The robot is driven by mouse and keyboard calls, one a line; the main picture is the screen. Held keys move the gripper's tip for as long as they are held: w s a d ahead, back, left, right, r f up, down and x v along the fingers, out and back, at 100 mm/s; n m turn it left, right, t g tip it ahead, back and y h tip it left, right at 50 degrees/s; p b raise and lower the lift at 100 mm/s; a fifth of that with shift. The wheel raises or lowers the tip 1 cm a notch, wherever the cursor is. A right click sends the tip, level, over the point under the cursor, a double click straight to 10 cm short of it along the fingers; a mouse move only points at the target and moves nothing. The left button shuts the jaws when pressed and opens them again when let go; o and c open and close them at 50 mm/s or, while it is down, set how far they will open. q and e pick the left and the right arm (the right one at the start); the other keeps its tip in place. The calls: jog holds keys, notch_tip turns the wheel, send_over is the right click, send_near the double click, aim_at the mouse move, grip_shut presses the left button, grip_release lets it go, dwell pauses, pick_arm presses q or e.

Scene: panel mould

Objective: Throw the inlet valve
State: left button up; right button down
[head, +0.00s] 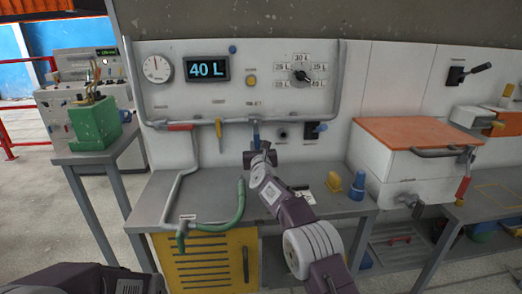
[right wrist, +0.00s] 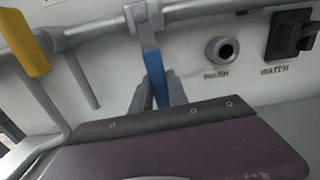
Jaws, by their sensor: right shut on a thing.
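The inlet valve has a blue lever (head: 256,134) hanging down from the pipe below the INLET label on the white panel. In the right wrist view the blue lever (right wrist: 156,78) points down, slightly tilted, from a metal fitting on the pipe. My right gripper (head: 258,150) is at the lever's lower part, and in the right wrist view its grey fingers (right wrist: 156,92) are shut on it from either side. The fingers and purple housing hide the lever's lower end. My left gripper is out of view; only part of my left arm shows at the bottom left.
A display (head: 207,69) reads 40 L, beside a dial gauge (head: 157,68) and a rotary selector (head: 301,75). A yellow lever (head: 218,130) hangs left of the blue one. A black switch (head: 315,130) sits to the right. A green hose (head: 232,212) lies over the bench front.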

jog(key=shift+a+m, duration=0.35)
jog(key=shift+m, duration=0.05)
jog(key=c, duration=1.3)
grip_release()
jog(key=shift+s+f+b, duration=0.1)
jog(key=shift+f+b, duration=0.05)
jog(key=shift+b, duration=0.25)
jog(key=s+b, duration=0.2)
jog(key=b, duration=0.1)
jog(key=shift+s+f+b, duration=0.2)
jog(key=shift+s+b, duration=0.1)
jog(key=shift+s, duration=0.1)
jog(key=b, duration=0.3)
send_near(256, 148)
jog(key=w, duration=0.2)
jog(key=shift+s+a+r, duration=0.1)
jog(key=shift+s+r, duration=0.1)
jog(key=shift+r, duration=0.1)
